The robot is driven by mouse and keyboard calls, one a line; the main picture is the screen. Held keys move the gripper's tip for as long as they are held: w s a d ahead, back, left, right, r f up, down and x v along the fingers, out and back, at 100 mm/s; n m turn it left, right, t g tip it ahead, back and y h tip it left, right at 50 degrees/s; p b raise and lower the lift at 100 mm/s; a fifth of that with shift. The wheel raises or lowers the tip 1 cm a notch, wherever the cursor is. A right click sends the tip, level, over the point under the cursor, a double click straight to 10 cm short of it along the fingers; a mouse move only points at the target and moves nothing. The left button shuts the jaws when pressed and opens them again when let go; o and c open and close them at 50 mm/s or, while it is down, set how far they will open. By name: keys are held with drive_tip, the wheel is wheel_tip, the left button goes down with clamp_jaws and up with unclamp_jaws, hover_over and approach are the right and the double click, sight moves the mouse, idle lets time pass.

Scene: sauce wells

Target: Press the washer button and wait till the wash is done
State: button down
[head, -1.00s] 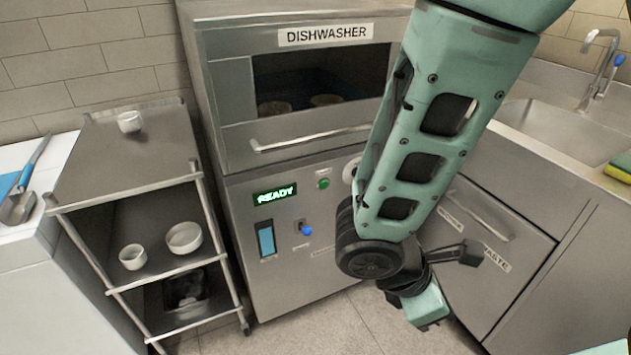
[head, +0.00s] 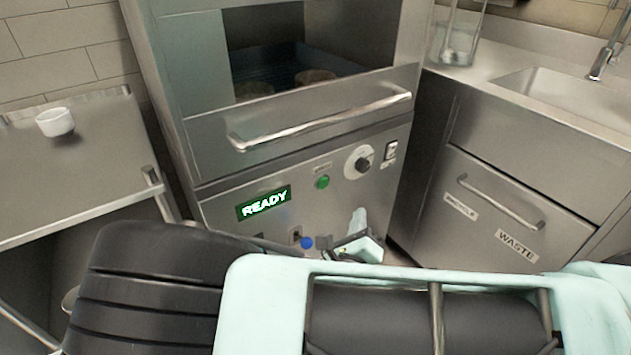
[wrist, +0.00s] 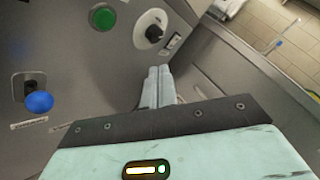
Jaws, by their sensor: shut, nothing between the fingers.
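The dishwasher (head: 230,215) stands ahead, and its display (head: 264,203) reads READY in green. A round green button (head: 323,182) sits on its front panel, and it also shows at the top of the wrist view (wrist: 103,17). My gripper (head: 359,218) is shut and empty, in front of the panel, lower and to the right of the button in the head view. In the wrist view its closed fingertips (wrist: 158,73) also lie below and right of the button, apart from it. Dishes (head: 315,76) show behind the dishwasher's window.
A dark dial (head: 363,164) and a switch (head: 391,150) are right of the button. A blue-knobbed lever (head: 307,242) is below it. The door handle (head: 320,118) juts out above. A shelf with a white cup (head: 55,122) stands left; the waste drawer (head: 515,215) is right.

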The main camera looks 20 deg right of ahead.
sight(323, 183)
drive_tip(key=shift+w+a+f+n, duration=0.1)
drive_tip(key=shift+w+a+n, duration=0.2)
drive_tip(key=shift+w+n, duration=0.1)
drive_tip(key=w+a+b, duration=0.1)
drive_tip(key=w+a, duration=0.1)
drive_tip(key=w, duration=0.6)
drive_tip(key=shift+a+b, duration=0.3)
drive_tip(key=shift+b, duration=0.05)
drive_tip(key=shift+w, duration=0.1)
idle(1.8)
drive_tip(key=shift+w+a+p, duration=0.15)
drive_tip(key=shift+w+p, duration=0.25)
